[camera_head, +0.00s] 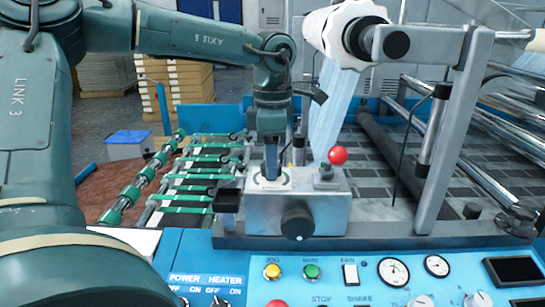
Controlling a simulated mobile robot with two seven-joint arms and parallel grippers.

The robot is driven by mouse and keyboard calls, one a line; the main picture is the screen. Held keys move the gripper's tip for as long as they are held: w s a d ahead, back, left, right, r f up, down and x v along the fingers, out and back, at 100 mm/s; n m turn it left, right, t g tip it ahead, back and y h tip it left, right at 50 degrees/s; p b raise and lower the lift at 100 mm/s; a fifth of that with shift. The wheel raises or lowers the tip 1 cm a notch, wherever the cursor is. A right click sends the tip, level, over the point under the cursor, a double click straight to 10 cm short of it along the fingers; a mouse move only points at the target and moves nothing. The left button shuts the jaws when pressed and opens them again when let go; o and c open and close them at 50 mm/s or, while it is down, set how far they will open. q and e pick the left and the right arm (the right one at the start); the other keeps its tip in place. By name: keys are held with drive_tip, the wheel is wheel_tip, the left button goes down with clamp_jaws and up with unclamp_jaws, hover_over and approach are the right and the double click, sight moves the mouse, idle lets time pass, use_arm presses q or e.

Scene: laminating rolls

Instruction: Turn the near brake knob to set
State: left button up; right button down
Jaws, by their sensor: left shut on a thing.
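My left gripper (271,165) reaches straight down to the top of a grey metal box (265,212) on the near side of the machine. Its fingers are shut on the near brake knob there, which they hide almost wholly. Part of a pale dial plate (262,182) shows around the fingertips. The knob's pointer and its setting cannot be read. A large black round knob (297,222) is on the box's front face, apart from the gripper. My right gripper is not in view.
A lever with a red ball (338,155) stands on the box just right of the gripper. A grey upright (452,135) carries a white film roll (335,30). The blue control panel (235,265) with buttons and gauges lies in front. Green-ended rollers (200,180) lie behind left.

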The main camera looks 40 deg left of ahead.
use_arm(q)
drive_tip(key=shift+m, duration=0.3)
drive_tip(key=o, duration=1)
drive_tip(key=shift+r, duration=0.1)
wheel_tip(320, 180, up, 13)
idle(0.7)
